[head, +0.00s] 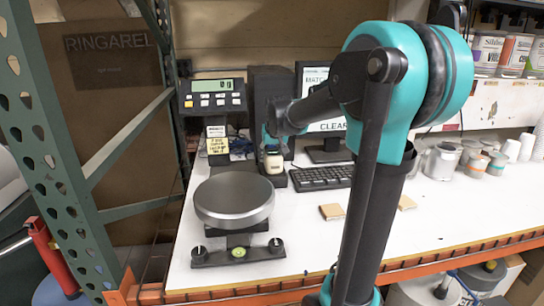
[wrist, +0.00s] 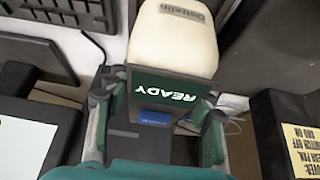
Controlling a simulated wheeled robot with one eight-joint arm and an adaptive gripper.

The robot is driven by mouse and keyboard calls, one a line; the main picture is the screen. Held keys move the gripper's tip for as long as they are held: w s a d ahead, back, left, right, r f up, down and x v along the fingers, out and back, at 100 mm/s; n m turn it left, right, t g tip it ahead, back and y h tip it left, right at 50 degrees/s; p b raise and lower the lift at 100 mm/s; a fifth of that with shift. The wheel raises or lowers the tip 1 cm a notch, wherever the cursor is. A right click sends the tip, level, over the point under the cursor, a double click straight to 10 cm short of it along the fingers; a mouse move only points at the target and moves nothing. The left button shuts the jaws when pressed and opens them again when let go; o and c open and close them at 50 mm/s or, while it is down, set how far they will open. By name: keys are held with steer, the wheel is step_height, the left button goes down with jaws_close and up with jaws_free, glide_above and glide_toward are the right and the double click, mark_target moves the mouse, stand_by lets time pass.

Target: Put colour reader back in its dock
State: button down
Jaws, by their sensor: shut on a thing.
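The colour reader (head: 273,163) is a small cream device with a dark green end. In the wrist view the reader (wrist: 175,40) shows its cream body and a dark green face reading READY. My gripper (wrist: 160,100) is shut on the reader, with a finger on each side of the green end. In the head view the reader hangs roughly upright at the end of my arm, between the scale and the keyboard. A black base, perhaps the dock (head: 276,181), shows just under it. I cannot tell whether the reader touches it.
A scale with a round metal pan (head: 234,198) and a display (head: 212,95) stands left of the reader. A keyboard (head: 322,177) and monitor (head: 325,85) are to the right. Metal cans (head: 441,161) stand farther right. The white bench front is mostly clear.

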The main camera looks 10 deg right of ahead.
steer(key=shift+f, duration=0.1)
steer(key=c, duration=0.6)
jaws_free()
steer(key=v, duration=1.2)
